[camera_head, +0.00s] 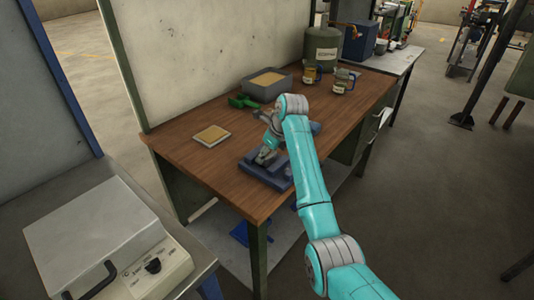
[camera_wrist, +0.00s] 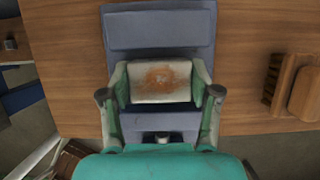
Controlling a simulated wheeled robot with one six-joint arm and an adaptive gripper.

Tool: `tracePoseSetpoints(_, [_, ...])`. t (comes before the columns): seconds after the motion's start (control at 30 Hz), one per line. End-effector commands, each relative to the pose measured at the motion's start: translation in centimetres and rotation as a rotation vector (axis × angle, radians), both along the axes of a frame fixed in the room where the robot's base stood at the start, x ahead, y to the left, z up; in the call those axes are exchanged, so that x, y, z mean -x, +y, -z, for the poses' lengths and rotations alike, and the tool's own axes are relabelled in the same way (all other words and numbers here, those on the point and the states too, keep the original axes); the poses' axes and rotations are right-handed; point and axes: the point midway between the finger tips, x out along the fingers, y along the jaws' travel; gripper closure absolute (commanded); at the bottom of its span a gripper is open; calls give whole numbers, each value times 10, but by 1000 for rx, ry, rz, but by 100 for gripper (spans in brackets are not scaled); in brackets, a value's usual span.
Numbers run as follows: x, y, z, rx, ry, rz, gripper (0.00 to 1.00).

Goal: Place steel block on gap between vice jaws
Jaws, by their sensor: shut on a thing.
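The steel block (camera_wrist: 160,82) is a pale grey piece with a rusty orange patch on its face. It sits between the two fingers of my gripper (camera_wrist: 160,95) in the wrist view, and the gripper is shut on it. The blue-grey vice (camera_wrist: 160,30) lies under and around the block in that view; I cannot tell whether the block touches it. In the head view the blue vice (camera_head: 276,176) stands near the front edge of the wooden table. My gripper (camera_head: 263,157) is over it there, and the block is too small or hidden to make out.
A brown piece (camera_wrist: 303,92) lies right of the vice. The table's left part is mostly clear.

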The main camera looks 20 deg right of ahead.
Motion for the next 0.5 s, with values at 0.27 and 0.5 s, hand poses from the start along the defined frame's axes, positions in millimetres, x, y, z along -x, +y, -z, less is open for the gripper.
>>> tracePoseSetpoints(0.27, [0,0,3,0,-2,-1,100])
tracePoseSetpoints(0.5, [0,0,5,0,-2,-1,11])
